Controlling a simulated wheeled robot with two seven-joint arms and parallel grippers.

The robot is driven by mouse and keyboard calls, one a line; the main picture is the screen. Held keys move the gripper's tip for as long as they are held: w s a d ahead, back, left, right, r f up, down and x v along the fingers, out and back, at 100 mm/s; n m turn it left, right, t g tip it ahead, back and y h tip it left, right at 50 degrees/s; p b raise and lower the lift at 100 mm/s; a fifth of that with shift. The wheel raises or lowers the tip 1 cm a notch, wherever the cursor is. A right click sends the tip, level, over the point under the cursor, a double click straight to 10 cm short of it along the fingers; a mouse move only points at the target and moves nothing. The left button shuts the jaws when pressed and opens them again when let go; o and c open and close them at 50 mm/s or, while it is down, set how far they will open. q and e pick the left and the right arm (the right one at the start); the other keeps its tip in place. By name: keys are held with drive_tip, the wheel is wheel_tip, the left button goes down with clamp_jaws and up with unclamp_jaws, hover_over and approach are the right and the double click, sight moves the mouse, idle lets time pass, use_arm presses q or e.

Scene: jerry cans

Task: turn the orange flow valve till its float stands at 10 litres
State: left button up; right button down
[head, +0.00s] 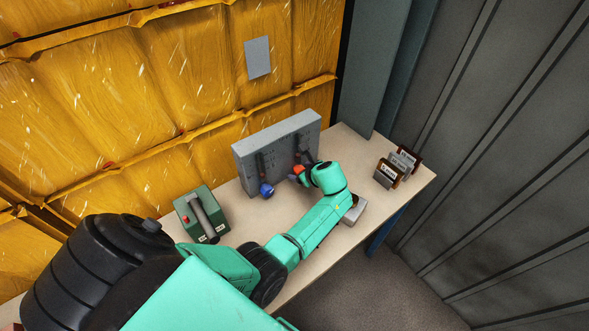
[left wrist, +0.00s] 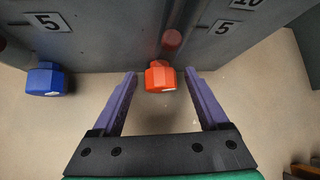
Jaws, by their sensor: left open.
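The orange flow valve (head: 298,169) sits low on the front of a grey panel (head: 244,161) on the bench. In the left wrist view the orange valve (left wrist: 160,77) is between the two purple fingertips of my left gripper (left wrist: 160,73), with a gap on each side. The left gripper (head: 304,173) is open. A reddish float (left wrist: 171,40) shows above the valve, beside a "5" mark (left wrist: 225,27); a "10" mark (left wrist: 247,3) is partly cut off at the top. I cannot read the float's exact level. My right gripper is not in view.
A blue valve (left wrist: 45,80) is to the left of the orange one, also low on the panel. Several small labelled items (head: 388,172) stand at the right end. A grey block (head: 354,212) is partly behind my arm.

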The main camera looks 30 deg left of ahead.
use_arm(q)
drive_tip(key=shift+s+d+r, duration=0.1)
drive_tip(key=shift+d+r, duration=0.05)
drive_tip(key=shift+d, duration=0.05)
drive_tip(key=shift+c, duration=0.9)
clamp_jaws()
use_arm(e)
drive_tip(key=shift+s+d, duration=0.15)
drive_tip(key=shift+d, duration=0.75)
